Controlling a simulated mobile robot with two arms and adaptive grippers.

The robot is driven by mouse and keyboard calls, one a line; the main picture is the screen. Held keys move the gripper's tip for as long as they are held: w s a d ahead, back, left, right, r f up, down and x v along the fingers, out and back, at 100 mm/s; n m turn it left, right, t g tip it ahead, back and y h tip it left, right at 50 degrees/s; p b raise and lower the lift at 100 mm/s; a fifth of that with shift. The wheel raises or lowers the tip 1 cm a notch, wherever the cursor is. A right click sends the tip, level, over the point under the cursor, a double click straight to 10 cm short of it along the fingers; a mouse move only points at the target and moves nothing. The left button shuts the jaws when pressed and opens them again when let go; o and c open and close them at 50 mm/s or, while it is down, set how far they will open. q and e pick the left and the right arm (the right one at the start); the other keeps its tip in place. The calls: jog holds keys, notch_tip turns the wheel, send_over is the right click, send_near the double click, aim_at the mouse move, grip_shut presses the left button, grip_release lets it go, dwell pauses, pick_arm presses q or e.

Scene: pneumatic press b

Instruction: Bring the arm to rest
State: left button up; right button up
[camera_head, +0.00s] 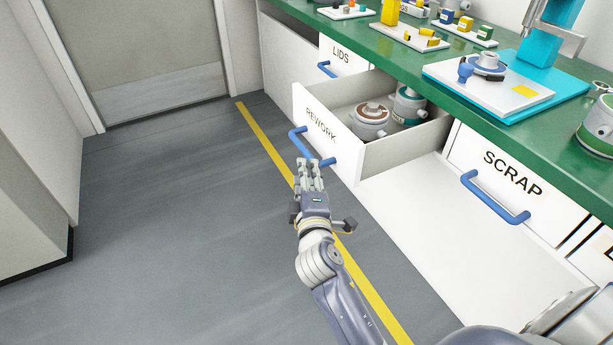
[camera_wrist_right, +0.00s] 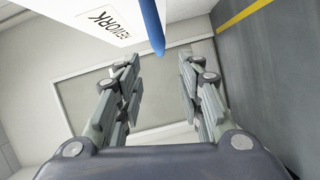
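My right gripper (camera_head: 309,168) is at the front of the open REWORK drawer (camera_head: 318,137), beside the near end of its blue handle (camera_head: 299,141). In the right wrist view my right gripper (camera_wrist_right: 158,72) has its fingers apart with nothing held between them. The blue handle (camera_wrist_right: 152,25) shows there just ahead, near the fingertips; I cannot tell whether they touch. The drawer front (camera_wrist_right: 104,16) is at the upper left of that view. My left gripper is not in view.
The REWORK drawer holds two canister-like parts (camera_head: 369,121) (camera_head: 407,105). The SCRAP drawer (camera_head: 513,174) and LIDS drawer (camera_head: 341,54) have blue handles. A green worktop (camera_head: 460,75) carries a cyan press (camera_head: 553,35) and trays of parts. The grey floor (camera_head: 170,215) at left is clear.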

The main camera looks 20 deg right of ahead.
dwell(0.4)
